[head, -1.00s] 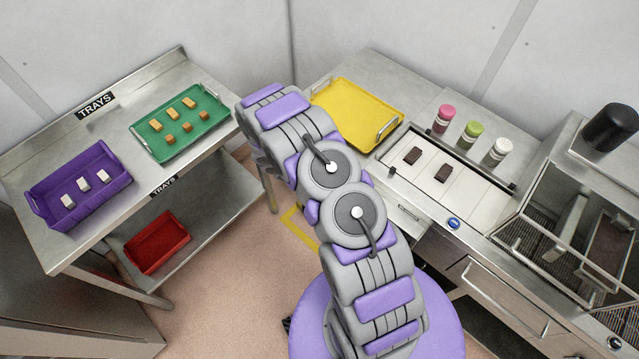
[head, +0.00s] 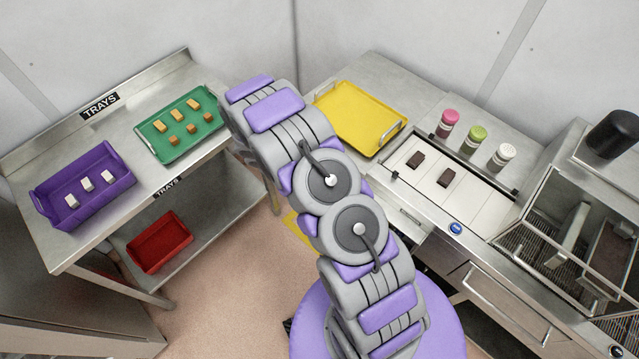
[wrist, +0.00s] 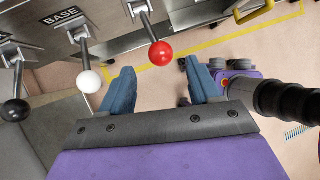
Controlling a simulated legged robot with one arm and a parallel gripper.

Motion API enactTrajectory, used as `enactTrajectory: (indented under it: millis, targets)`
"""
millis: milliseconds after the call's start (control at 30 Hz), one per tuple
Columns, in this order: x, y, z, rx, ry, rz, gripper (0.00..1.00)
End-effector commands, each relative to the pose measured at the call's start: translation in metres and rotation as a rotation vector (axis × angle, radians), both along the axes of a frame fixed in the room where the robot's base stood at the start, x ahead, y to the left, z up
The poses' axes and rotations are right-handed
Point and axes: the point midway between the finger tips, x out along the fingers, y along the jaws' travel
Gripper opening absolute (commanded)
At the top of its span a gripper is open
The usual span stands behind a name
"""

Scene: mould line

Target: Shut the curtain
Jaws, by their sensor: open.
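No curtain can be clearly made out. In the wrist view three levers with ball knobs stick out from a metal front: a red knob (wrist: 160,51), a white knob (wrist: 88,82) and a black knob (wrist: 15,110). A plate near the white one reads BASE. My gripper (wrist: 158,68) is open and empty, its blue fingers apart. The red knob shows just past the gap between the fingertips; I cannot tell its distance. In the head view my arm hides the gripper and the levers. A clear-walled machine (head: 577,228) stands at the right.
A white-slatted bed (head: 480,191) holds two dark brown bars, with several capped jars behind it. A yellow tray (head: 352,112) lies left of it. The left table holds a green tray (head: 207,146) and a purple tray (head: 107,198), with a red tray (head: 160,246) below. Floor between is clear.

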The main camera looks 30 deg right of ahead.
Motion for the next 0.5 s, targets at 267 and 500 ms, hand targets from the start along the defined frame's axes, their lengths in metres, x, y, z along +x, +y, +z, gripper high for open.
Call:
enactTrajectory:
  millis: [267,500]
  targets:
    - [0.008,0.033,0.053,0.002,-0.005,0.002,0.62]
    - [0.011,0.050,0.079,0.002,-0.003,0.003,0.62]
